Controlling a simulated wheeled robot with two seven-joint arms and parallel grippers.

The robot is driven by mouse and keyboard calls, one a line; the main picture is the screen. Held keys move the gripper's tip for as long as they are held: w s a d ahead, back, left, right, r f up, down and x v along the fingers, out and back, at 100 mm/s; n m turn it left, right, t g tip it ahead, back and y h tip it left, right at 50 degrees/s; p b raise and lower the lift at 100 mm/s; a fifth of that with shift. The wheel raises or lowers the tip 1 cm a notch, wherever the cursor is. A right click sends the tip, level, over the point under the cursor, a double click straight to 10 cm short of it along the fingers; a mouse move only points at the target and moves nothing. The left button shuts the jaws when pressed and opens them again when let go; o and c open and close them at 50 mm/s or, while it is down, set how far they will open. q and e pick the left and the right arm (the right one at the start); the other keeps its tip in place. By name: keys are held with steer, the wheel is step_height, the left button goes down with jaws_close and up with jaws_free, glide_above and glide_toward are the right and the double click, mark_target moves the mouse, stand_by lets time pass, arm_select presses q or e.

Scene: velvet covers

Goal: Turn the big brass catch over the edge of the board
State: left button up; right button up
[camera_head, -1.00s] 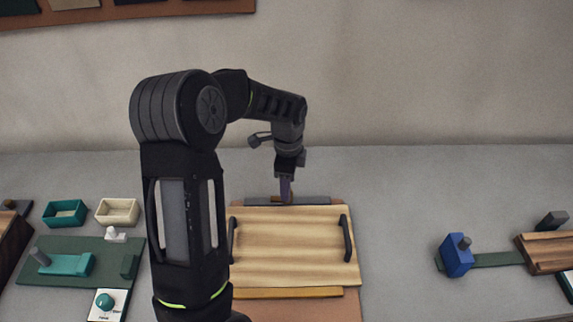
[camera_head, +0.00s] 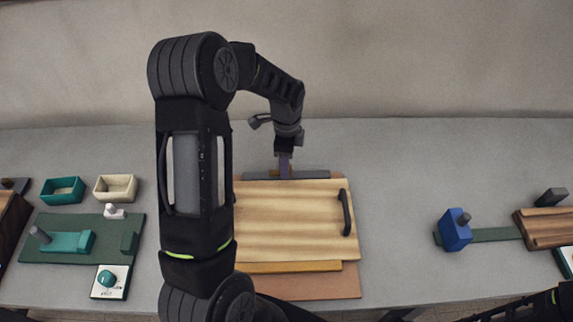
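The wooden board (camera_head: 290,215) lies in the middle of the table, with a black handle (camera_head: 346,212) at its right side. A dark grey bar (camera_head: 312,175) runs along its far edge. A small brass-coloured piece (camera_head: 293,174) shows at that bar, right by my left gripper (camera_head: 284,172); most of it is hidden. The gripper points down at the bar, and its fingers look close together. I cannot tell whether they hold the brass piece. My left arm covers the board's left side. Part of my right arm shows at the bottom right; its gripper is out of view.
A teal tray (camera_head: 62,190) and a cream tray (camera_head: 115,187) stand at the left, behind a green board (camera_head: 70,248) and a white dial plate (camera_head: 110,281). A blue block (camera_head: 455,231) on a green strip stands at the right. The table is clear between it and the wooden board.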

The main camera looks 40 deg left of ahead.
arm_select(q)
steer(key=shift+f, duration=1.45)
steer(key=shift+c, duration=0.5)
jaws_close()
